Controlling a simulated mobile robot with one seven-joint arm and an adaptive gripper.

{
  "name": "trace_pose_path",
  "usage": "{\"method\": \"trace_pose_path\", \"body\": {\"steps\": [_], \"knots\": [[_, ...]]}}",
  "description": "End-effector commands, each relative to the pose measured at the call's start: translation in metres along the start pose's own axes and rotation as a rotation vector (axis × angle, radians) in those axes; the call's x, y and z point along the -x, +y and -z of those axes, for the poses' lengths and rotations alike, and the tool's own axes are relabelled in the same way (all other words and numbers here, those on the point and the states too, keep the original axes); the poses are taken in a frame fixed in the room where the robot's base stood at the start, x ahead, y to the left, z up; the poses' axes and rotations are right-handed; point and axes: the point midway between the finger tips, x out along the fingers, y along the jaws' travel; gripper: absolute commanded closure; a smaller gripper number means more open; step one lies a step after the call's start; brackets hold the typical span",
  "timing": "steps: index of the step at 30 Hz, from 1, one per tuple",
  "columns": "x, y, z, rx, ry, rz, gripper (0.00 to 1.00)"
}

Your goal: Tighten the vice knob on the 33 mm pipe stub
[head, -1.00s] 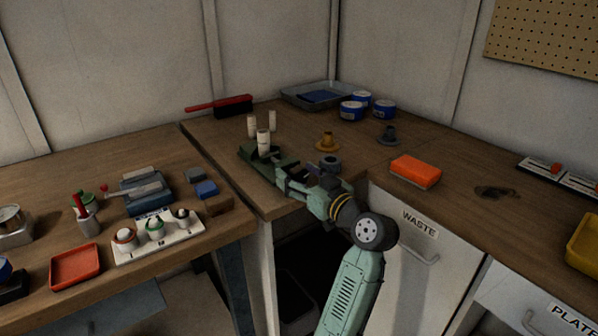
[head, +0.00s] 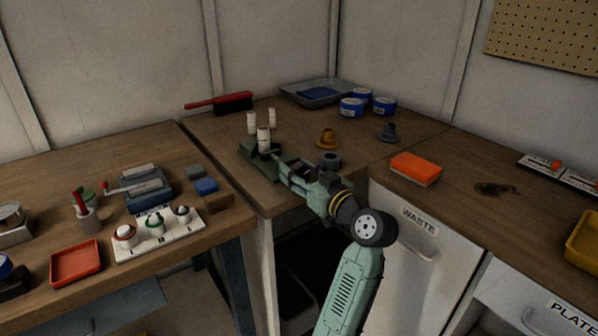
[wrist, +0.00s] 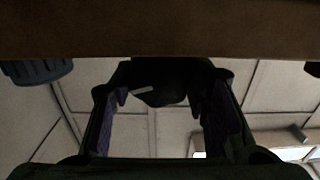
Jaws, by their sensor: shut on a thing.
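The green vice (head: 283,163) stands near the front left corner of the back bench. A pale pipe stub (head: 263,139) stands upright at its jaws. My gripper (head: 286,170) reaches in from the right at the vice's near right end, low over the bench. In the wrist view, my gripper's fingers (wrist: 160,110) stand left and right with purple pads. A dark rounded thing, apparently the vice knob (wrist: 158,85), shows between them. The gripper is shut on it. In the head view the gripper hides the knob. Whether the vice jaws touch the stub is too small to tell.
Two more pale stubs (head: 252,123) stand behind the vice. A dark grey ring-shaped part (head: 330,160) stands close beside my gripper. The bench's front edge runs just below my arm.

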Motion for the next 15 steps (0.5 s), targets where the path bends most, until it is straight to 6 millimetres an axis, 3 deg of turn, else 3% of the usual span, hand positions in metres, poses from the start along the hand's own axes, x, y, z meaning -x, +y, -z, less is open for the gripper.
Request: {"method": "trace_pose_path", "body": {"steps": [8, 15], "knots": [[0.0001, 0.0002, 0.0005, -0.044, 0.000, 0.000, 0.86], [0.0005, 0.0015, 0.0010, -0.185, 0.000, 0.000, 0.86]]}}
